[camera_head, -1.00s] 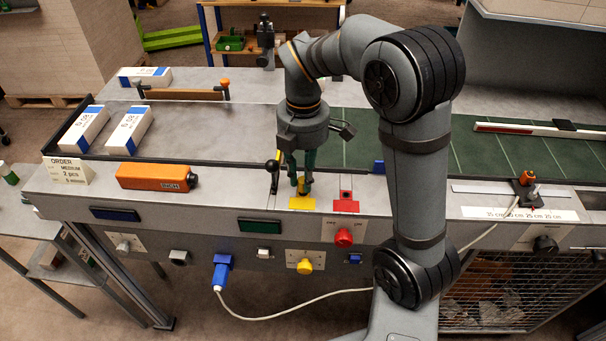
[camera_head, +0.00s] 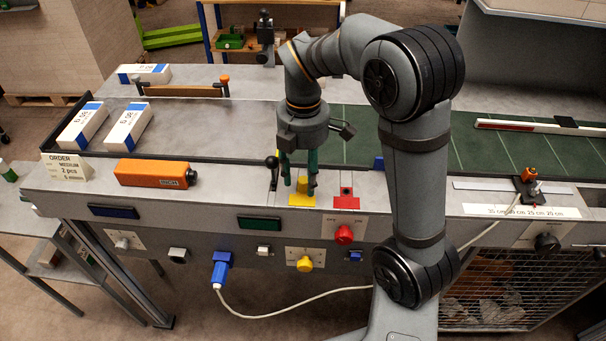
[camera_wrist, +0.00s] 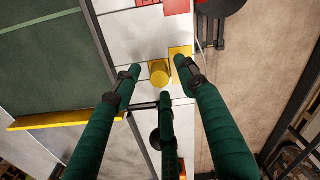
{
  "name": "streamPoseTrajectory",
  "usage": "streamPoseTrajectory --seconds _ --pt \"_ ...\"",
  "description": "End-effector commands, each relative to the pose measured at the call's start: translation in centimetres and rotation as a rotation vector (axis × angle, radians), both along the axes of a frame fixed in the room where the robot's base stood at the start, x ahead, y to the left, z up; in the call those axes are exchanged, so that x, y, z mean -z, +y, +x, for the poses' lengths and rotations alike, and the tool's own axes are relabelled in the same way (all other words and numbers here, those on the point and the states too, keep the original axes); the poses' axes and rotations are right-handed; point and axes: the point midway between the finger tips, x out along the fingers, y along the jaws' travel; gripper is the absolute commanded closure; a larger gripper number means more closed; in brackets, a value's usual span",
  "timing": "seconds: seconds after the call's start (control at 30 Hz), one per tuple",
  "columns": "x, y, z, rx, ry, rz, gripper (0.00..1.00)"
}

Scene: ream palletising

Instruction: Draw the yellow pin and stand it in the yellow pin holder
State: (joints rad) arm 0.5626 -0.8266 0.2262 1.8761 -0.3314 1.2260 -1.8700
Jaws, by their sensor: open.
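A yellow pin (camera_head: 302,184), a short upright cylinder, stands at the yellow holder plate (camera_head: 301,201) on the console top. In the wrist view the pin (camera_wrist: 159,73) shows its round top beside the yellow plate (camera_wrist: 179,52). My gripper (camera_head: 300,183) points down around the pin. Its green fingers are open, with gaps to the pin in the wrist view (camera_wrist: 158,78). The pin's foot is partly hidden, so I cannot tell how deeply it is seated.
A red plate (camera_head: 346,203) lies just right of the yellow one. A black-knobbed lever (camera_head: 272,168) stands close left. An orange case (camera_head: 153,173) lies farther left. Red (camera_head: 344,235) and yellow (camera_head: 305,263) knobs sit on the front panel. The green belt (camera_head: 350,150) lies behind.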

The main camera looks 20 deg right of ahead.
Motion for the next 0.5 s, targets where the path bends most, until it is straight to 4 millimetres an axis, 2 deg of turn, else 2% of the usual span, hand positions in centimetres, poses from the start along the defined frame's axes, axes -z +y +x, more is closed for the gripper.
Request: streamPoseTrajectory --seconds 0.13,0.23,0.5 --pt "-0.3 0.0 0.0 0.001 -0.001 0.0 0.58" --pt "-1.3 0.0 0.1 0.0 -0.003 0.0 0.58" --pt "-6.9 0.0 0.2 0.001 -0.007 0.001 0.58"
